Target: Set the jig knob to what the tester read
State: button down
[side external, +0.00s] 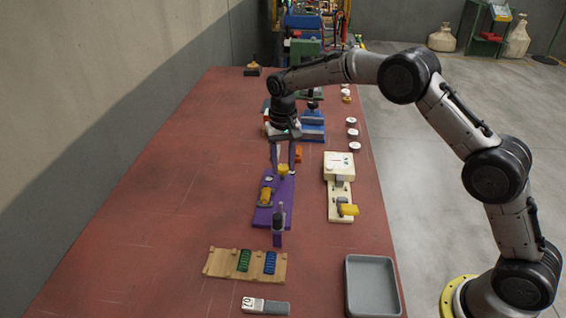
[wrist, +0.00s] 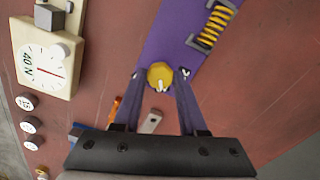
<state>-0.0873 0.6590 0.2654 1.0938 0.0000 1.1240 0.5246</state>
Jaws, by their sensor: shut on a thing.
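The purple jig (side external: 286,190) lies on the red bench, and its yellow knob (side external: 284,169) is at its far end. My gripper (side external: 284,168) points down with its fingers either side of the knob. In the wrist view the gripper (wrist: 160,76) is shut on the yellow knob (wrist: 158,71), which bears a white mark. The purple jig (wrist: 176,38) carries a yellow spring (wrist: 217,22). The cream tester (side external: 339,160) stands right of the jig. Its dial (wrist: 43,68) shows a red needle and "40 N"; the finer scale is too small to read.
A yellow piece (side external: 348,210) sits at the tester's near end. A wooden rack (side external: 215,263) holds a green and a blue spring. A grey tray (side external: 372,285) and a numbered tag (side external: 265,306) are near the front. White round pieces (side external: 351,133) line the right edge. The bench's left is clear.

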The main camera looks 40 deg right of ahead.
aim_at(283, 167)
jog(key=shift+r+m, duration=0.1)
jog(key=shift+m, duration=0.2)
jog(key=shift+c, duration=2.2)
grip_release()
notch_tip(283, 167, up, 14)
